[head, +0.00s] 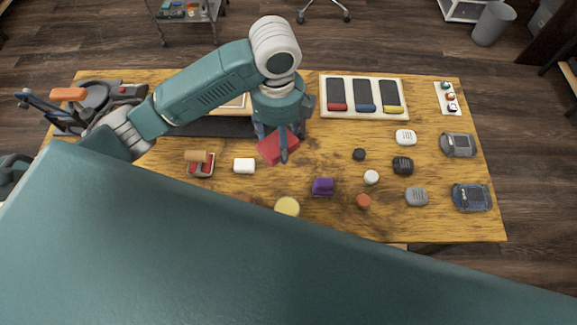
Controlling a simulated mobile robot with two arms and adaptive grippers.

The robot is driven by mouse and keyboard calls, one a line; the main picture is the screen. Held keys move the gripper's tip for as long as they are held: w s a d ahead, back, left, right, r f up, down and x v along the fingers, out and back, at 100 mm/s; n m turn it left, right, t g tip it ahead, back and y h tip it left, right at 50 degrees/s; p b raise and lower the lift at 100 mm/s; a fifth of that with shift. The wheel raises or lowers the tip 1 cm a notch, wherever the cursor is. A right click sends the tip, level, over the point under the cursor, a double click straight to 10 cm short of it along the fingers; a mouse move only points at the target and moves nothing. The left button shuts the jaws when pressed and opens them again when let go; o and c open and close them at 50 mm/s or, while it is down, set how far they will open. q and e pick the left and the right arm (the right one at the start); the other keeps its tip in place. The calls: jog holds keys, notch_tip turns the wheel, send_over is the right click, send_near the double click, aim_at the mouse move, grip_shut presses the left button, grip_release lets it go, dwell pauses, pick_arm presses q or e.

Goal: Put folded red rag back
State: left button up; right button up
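The folded red rag (269,151) is near the middle of the table, directly under my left gripper (283,148). The gripper points down, and one dark finger crosses in front of the rag. The far finger is mostly hidden, so I cannot tell whether the fingers are closed on the rag or only around it. I also cannot tell whether the rag touches the table. My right gripper is not in view.
A pale tray (353,116) holds dark slabs with red, blue and yellow ends. A purple block (322,187), a white block (244,166), a yellow disc (287,207) and several small round pieces stand nearby. My teal body hides the near left table.

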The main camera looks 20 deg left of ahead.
pick_arm(q)
jog(key=r+m, duration=0.1)
jog(key=m, duration=0.1)
jog(key=w+d+m, duration=0.1)
jog(key=m, duration=0.2)
jog(key=w+r+m, duration=0.1)
jog(key=m, duration=0.1)
jog(key=shift+w+d+r+p, duration=0.25)
jog(key=shift+d+r+p, duration=0.05)
jog(key=shift+d+p, duration=0.1)
jog(key=shift+w+r+m, duration=0.1)
jog(key=shift+m, duration=0.5)
jog(key=shift+f, duration=0.2)
jog(key=p, duration=0.3)
send_over(290, 170)
notch_tip(290, 170, down, 15)
jog(key=shift+w+r, duration=0.1)
jog(key=shift+f, duration=2.4)
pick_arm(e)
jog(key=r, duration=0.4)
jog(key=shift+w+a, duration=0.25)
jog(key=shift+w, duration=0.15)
pick_arm(q)
jog(key=shift+f, duration=0.1)
jog(key=o, duration=1.1)
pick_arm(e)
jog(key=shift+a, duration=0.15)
